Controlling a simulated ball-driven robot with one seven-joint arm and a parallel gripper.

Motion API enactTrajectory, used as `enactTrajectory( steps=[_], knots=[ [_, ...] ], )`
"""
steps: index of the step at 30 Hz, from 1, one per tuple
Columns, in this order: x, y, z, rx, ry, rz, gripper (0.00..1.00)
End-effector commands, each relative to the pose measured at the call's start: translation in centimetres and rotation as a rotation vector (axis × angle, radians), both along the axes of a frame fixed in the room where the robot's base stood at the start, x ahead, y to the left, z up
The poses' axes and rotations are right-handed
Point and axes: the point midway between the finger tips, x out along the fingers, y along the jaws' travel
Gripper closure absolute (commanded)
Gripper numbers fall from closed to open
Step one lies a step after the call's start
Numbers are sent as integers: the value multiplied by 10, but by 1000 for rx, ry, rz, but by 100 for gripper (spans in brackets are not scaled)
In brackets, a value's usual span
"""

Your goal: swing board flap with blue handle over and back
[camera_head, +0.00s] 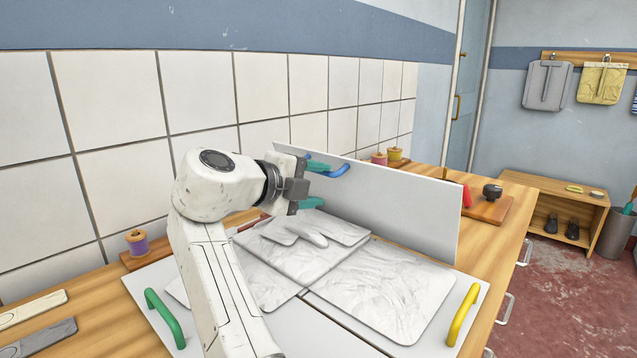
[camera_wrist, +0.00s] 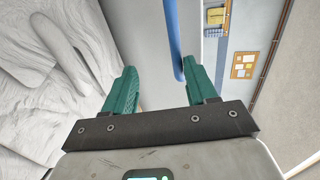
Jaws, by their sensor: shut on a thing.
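The board flap (camera_head: 410,212) with the blue handle (camera_head: 338,171) stands about upright along the back of the folding board. A crumpled light grey garment (camera_head: 385,290) lies spread over the board's other panels. My gripper (camera_head: 316,184) is at the flap's upper left, shut on the blue handle. In the wrist view, the blue handle (camera_wrist: 173,45) runs between my green fingers (camera_wrist: 158,66), close against the right one. The garment (camera_wrist: 60,60) shows at the left there. My arm hides part of the board's left side in the head view.
A green handle (camera_head: 165,318) is at the board's left and a yellow handle (camera_head: 462,314) at its right. A purple spool (camera_head: 137,243) is at the left; more spools (camera_head: 379,159) stand behind the flap. A tiled wall (camera_head: 200,90) backs the wooden counter.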

Motion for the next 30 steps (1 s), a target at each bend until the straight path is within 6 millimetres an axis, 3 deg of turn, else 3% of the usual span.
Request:
enactTrajectory(
  steps=[1,3,12,18,30],
  knots=[
    [-11,14,-4,-2,10,12,62],
    [-22,23,2,-2,5,12,62],
    [-59,49,22,-3,-4,6,62],
    [-68,56,27,-3,-5,4,62],
    [-69,56,35,-3,-8,4,62]
  ],
)
